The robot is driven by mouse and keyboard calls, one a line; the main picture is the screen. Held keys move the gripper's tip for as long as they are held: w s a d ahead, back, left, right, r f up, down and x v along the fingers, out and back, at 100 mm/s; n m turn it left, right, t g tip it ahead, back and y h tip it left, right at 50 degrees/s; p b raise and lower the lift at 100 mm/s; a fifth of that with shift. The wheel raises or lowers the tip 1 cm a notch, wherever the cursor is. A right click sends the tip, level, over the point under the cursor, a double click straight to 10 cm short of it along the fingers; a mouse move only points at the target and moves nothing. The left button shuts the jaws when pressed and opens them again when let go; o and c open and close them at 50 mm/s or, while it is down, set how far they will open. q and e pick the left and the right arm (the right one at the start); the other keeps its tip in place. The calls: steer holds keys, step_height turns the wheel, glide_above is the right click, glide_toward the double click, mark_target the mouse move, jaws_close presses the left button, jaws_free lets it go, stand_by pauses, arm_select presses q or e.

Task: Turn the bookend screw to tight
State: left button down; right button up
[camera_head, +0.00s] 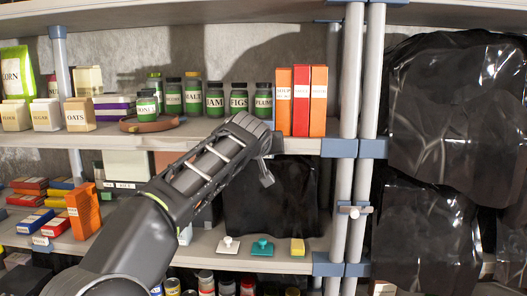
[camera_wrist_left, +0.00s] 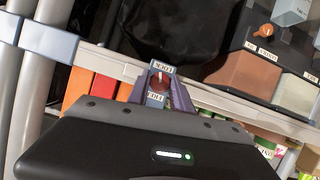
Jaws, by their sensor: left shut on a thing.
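The bookend screw's red knob (camera_wrist_left: 158,83) shows in the left wrist view. It sits on a small blue-grey plate at the shelf edge, between labels that appear to read LOCK (camera_wrist_left: 160,67) and FREE (camera_wrist_left: 155,97). The lettering is inverted in this view. My left gripper (camera_wrist_left: 158,95) has a finger on each side of the knob and is shut on it. In the head view my left gripper (camera_head: 266,172) is at the upper shelf's front edge, below the orange and red boxes (camera_head: 301,100); it hides the knob there. My right gripper is in neither view.
Jars (camera_head: 214,98) stand left of the boxes on the upper shelf (camera_head: 300,145). Grey posts (camera_head: 349,110) rise to the right, with black plastic (camera_head: 440,100) beyond. The lower shelf holds small white, teal and yellow items. Another orange knob (camera_wrist_left: 266,31) shows in the wrist view.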

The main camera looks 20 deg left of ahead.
arm_select(q)
steer(key=shift+f+m+y, duration=0.15)
steer(key=shift+m+y, duration=0.25)
steer(key=shift+m, duration=0.1)
steer(key=c, duration=1.1)
jaws_free()
steer(key=b+v, duration=0.2)
steer(key=v, duration=0.5)
steer(key=shift+s+d+r+b, duration=0.15)
steer(key=shift+s+r+b, duration=0.1)
steer(key=shift+r+b, duration=0.1)
